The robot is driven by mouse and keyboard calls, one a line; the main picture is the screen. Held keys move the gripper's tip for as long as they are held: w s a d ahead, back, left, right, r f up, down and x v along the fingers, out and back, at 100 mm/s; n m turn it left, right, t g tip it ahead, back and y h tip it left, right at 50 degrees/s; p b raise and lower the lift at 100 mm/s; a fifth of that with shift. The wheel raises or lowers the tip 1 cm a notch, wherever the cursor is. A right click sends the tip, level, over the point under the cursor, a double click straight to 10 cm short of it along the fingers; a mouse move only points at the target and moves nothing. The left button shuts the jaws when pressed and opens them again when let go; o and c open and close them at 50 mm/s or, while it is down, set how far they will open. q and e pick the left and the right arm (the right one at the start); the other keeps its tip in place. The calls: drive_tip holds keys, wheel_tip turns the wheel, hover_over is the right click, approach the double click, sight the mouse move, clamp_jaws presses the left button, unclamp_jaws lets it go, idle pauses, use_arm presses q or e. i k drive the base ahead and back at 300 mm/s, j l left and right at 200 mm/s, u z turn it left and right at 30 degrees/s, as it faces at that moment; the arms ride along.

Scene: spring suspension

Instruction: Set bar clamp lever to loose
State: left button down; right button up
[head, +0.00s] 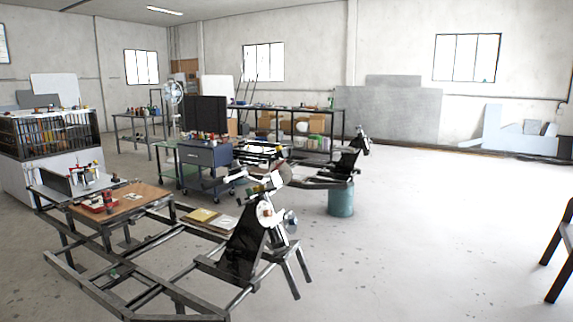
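I cannot make out the bar clamp or its lever for certain at this distance. A small upright dark tool with red parts (109,202) stands at the left end of a wooden board, beside a red tray (95,207). It is too small to tell whether it is a clamp. A tilted black mechanism with white and metal parts (246,245) is mounted at the near end of a metal frame. Neither of my grippers shows in the head view.
The low metal frame (150,291) carries the wooden board (138,195). A blue-grey tool cart (205,156) and a teal drum (341,199) stand behind. A dark chair-like object (556,250) is cut off at the right edge. The floor (430,220) at centre right is clear.

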sight(281, 163)
drive_tip(key=i+l+u, duration=0.1)
drive_tip(key=i+l, duration=0.7)
drive_tip(key=i+l+u, duration=0.15)
drive_tip(key=i+l, duration=0.75)
drive_tip(key=i+l+u, duration=0.1)
drive_tip(key=i+l, duration=0.75)
drive_tip(key=l, duration=0.15)
